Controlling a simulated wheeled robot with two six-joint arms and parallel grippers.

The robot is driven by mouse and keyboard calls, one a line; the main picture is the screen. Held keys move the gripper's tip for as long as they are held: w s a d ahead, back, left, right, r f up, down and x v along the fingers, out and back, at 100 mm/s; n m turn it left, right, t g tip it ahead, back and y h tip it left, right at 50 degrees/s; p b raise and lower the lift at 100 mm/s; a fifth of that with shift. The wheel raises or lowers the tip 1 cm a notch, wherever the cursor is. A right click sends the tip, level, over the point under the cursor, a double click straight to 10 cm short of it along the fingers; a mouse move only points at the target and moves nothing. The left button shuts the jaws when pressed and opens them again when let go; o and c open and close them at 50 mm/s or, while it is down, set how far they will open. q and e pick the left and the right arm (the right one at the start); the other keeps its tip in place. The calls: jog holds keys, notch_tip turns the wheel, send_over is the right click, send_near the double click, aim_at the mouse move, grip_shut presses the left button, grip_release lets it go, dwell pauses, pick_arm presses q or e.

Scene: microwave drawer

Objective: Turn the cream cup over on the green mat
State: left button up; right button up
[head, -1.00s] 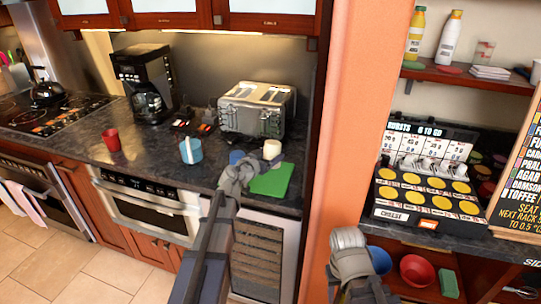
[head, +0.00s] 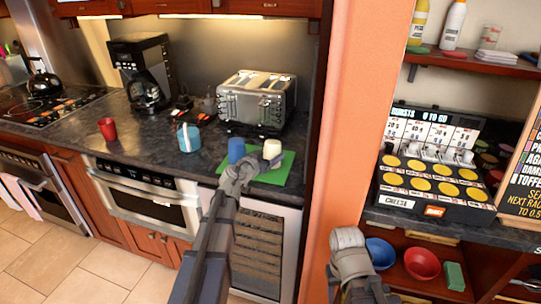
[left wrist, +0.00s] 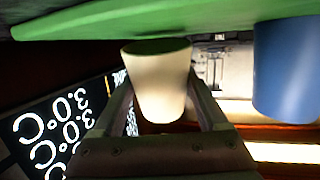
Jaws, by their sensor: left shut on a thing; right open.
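The cream cup (head: 272,149) is at the green mat (head: 266,178), near its back edge. My left gripper (left wrist: 160,100) is shut on the cup, with one finger on each side in the left wrist view. There the cream cup (left wrist: 160,85) has its wider end towards the green mat (left wrist: 90,20) and tapers away from it. The cup is at or just over the mat; I cannot tell if they touch. My left wrist hides part of the mat in the head view. My right gripper (head: 350,270) is open and empty, away from the counter, its fingers barely visible.
A blue cup (head: 236,150) stands close to the left of the cream cup and shows in the left wrist view (left wrist: 288,70). A toaster (head: 257,100) is behind. A light-blue mug (head: 189,138) and red cup (head: 107,129) stand further left. An orange wall edge (head: 345,120) is right.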

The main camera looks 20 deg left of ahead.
pick_arm(q)
jog(key=o, duration=1.3)
jog(key=p+v, duration=0.1)
jog(key=v, duration=0.7)
jog(key=shift+p, duration=0.35)
jog(key=shift+f, duration=0.1)
